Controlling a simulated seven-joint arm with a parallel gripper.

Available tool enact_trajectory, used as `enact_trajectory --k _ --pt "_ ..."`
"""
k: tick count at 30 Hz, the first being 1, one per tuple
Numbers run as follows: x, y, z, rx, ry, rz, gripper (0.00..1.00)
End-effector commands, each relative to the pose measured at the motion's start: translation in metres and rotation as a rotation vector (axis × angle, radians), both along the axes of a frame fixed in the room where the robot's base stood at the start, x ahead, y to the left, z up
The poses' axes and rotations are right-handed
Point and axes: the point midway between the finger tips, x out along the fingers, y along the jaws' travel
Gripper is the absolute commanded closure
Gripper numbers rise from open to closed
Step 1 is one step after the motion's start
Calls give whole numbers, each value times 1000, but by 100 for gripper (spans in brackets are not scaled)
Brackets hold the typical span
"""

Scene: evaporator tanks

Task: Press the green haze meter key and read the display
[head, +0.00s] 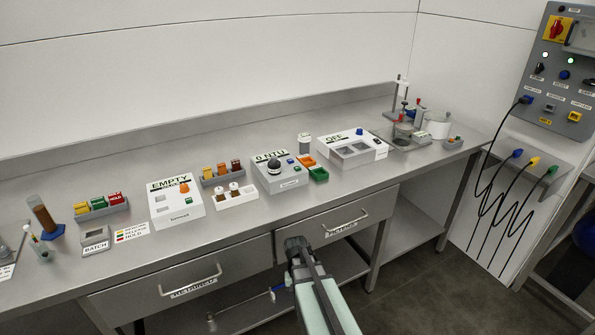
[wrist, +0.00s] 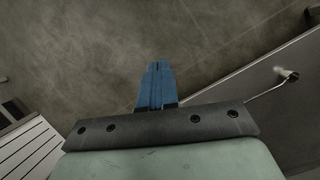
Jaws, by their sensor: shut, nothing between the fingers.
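The haze meter (head: 283,181) is a pale box on the bench with a display (head: 270,156) reading "0 NTU". A dark round knob or cap (head: 274,168) sits on its top, with a small blue key (head: 290,161) beside it. Its green key is too small to make out surely. My gripper (head: 296,243) is in front of the bench, below the worktop edge and apart from the meter. In the wrist view its blue fingers (wrist: 157,82) are together and empty, over the grey floor.
Left of the meter are a white rack (head: 236,203) and an "EMPTY" box (head: 176,211) with a green key (head: 189,200). Drawer handles (head: 345,224) stick out in front.

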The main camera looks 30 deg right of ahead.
Motion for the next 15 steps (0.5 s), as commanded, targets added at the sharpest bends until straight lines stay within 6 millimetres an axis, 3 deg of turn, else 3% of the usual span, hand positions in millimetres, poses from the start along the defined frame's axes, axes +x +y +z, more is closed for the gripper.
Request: enact_trajectory --k 6,15 --pt "26 -33 44 -28 -36 -69 100" --pt "50 -77 107 -65 -79 -162 100"
